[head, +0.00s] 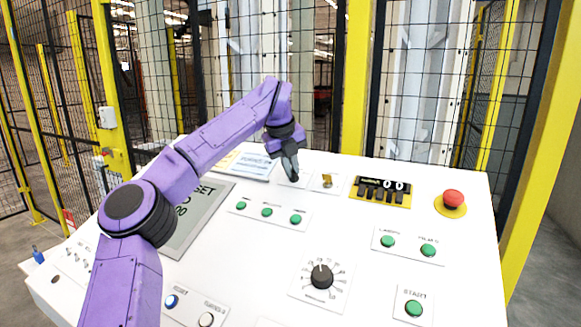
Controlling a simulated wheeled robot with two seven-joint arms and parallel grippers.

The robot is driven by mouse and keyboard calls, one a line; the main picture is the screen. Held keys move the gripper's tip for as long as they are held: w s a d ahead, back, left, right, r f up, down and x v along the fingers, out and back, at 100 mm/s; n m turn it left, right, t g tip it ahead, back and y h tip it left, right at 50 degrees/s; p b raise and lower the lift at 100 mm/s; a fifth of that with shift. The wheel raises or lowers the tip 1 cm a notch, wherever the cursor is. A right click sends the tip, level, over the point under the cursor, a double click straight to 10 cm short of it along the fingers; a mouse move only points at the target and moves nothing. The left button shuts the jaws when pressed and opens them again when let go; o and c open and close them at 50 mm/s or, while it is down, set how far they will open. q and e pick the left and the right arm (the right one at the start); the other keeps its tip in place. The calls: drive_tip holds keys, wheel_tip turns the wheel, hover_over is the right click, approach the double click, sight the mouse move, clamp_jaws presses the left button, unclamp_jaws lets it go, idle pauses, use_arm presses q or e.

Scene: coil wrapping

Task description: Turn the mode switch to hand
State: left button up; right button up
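My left arm reaches across the white control panel from the left, and its gripper (291,170) points down at the panel's far part. The dark fingertips are over a small white label plate (304,182) and hide what may be a switch on it. I cannot tell whether the fingers touch anything or how far apart they are. Just right of them, a small brass-coloured key-like switch (327,181) stands on its own plate. A black rotary knob (321,277) with a numbered dial is nearer. The labels are too small to read which is the mode switch. My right gripper is out of view.
Green buttons (267,212) sit in a row in front of the gripper. A grey display (196,222) lies left, partly behind my arm. Mesh fencing stands behind the panel.

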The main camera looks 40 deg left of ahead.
use_arm(q)
drive_tip(key=o, duration=0.4)
drive_tip(key=shift+w+a, duration=0.1)
drive_tip(key=shift+o, duration=0.2)
drive_tip(key=v, duration=1)
drive_tip(key=shift+r, duration=0.2)
